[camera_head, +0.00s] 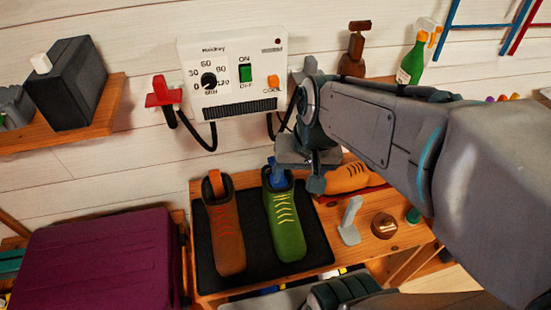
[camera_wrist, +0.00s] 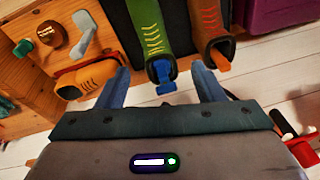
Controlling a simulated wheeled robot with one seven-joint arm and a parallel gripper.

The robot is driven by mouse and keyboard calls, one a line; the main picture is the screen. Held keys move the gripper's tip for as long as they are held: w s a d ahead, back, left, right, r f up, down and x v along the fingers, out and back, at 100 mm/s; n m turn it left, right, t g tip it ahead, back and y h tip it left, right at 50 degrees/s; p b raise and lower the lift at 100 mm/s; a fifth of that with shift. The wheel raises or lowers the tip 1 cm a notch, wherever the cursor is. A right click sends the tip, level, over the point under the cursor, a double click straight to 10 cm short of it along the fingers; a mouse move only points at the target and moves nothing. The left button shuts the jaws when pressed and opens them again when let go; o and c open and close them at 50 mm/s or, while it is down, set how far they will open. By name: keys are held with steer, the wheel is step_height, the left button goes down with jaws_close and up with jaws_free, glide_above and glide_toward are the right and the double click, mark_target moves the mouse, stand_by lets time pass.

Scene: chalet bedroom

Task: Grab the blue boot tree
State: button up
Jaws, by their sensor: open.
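In the wrist view the blue boot tree (camera_wrist: 163,76) shows between my two fingers, at the end of the green boot (camera_wrist: 152,30). My gripper (camera_head: 300,165) is above and close to that opening, and partly hides it in the head view. In the wrist view my gripper (camera_wrist: 160,70) is open, with a finger on either side of the boot tree and a gap on each side. I cannot tell how deep the fingers reach.
A brown boot (camera_head: 225,235) with an orange boot tree (camera_head: 216,183) stands close at left. An orange shoe (camera_head: 350,178), a grey stand (camera_head: 349,222) and a brown round tin (camera_head: 384,225) are at right. A white control box (camera_head: 232,72) with hoses hangs on the wall behind.

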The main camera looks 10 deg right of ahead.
steer(key=w+d+f+m+y+p, duration=0.1)
steer(key=w+f+m, duration=0.2)
steer(key=w+m, duration=0.2)
steer(key=w+f+m+g+y+p, duration=0.1)
steer(key=w+f+m, duration=0.3)
steer(key=w, duration=0.4)
steer(key=w+d+f+m+g+y+p, duration=0.1)
steer(key=w+f+m+p, duration=0.1)
steer(key=w+f+m, duration=0.2)
steer(key=shift+w+d+f+m, duration=0.1)
steer(key=shift+w+d+m, duration=0.05)
steer(key=shift+w+m, duration=0.6)
steer(key=shift+w+d+f+m, duration=0.15)
steer(key=shift+w+m, duration=0.3)
steer(key=shift+w, duration=0.5)
steer(key=shift+a+f+y+p, duration=0.15)
steer(key=shift+f+y+p, duration=0.15)
steer(key=shift+f, duration=0.25)
steer(key=x, duration=0.2)
steer(key=p+x, duration=0.1)
steer(key=x, duration=0.3)
steer(key=shift+s+f+p, duration=0.3)
steer(key=shift+f+p, duration=0.05)
steer(key=shift+f, duration=0.05)
steer(key=shift+c, duration=0.3)
jaws_close()
